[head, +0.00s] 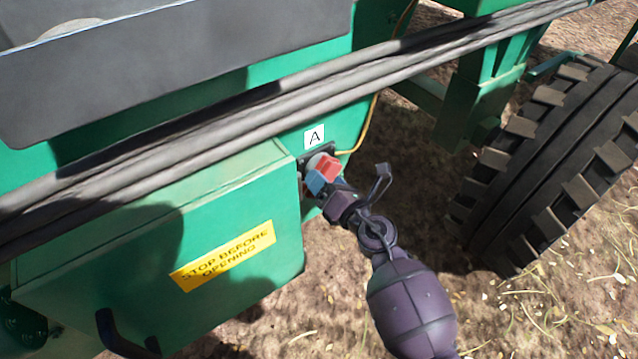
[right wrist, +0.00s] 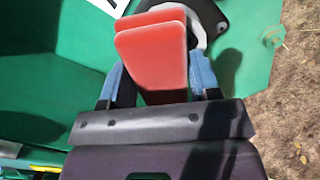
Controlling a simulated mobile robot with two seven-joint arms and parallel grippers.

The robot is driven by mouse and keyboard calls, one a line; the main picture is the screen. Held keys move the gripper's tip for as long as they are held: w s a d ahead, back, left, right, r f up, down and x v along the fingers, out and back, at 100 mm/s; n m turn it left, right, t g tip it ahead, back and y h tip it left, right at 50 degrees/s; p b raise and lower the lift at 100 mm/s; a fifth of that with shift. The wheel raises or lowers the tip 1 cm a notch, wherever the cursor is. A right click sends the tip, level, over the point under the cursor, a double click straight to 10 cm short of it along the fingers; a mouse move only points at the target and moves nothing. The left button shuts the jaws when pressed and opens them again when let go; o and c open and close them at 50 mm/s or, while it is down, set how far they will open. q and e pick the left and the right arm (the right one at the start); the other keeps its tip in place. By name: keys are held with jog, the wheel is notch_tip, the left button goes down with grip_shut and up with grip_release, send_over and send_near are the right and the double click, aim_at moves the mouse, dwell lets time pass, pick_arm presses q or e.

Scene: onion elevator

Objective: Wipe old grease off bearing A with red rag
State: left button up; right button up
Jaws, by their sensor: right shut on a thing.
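Bearing A (right wrist: 197,38) is a light grey round housing on a dark flange, fixed to the green machine under the white label "A" (head: 314,136). The red rag (head: 327,164) is a folded red block lying against the bearing's front. It also shows large in the right wrist view (right wrist: 150,55), where it covers part of the bearing. My right gripper (head: 321,180) is shut on the rag, with a blue finger on each side of it. My left gripper is not in the head view.
A green box with a yellow "STOP BEFORE OPENING" label (head: 223,256) stands left of the bearing. Thick grey hoses (head: 240,125) run diagonally above it. A yellow-brown cable (head: 372,118) hangs beside the label. A large black tyre (head: 545,165) stands at the right over bare ground.

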jog(key=shift+w+d+r+p, duration=0.15)
jog(key=shift+w+d+p, duration=0.2)
jog(key=shift+w+d, duration=0.45)
jog(key=shift+s+a, duration=0.75)
jog(key=shift+a, duration=0.25)
jog(key=shift+s+a+p, duration=0.4)
jog(key=shift+s+a, duration=0.15)
jog(key=shift+a, duration=0.1)
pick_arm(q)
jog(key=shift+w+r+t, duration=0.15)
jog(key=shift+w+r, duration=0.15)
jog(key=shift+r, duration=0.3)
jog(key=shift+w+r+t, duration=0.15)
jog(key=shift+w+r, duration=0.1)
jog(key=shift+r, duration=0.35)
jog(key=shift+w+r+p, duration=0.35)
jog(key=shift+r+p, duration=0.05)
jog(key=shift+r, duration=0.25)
pick_arm(e)
jog(key=v, duration=0.6)
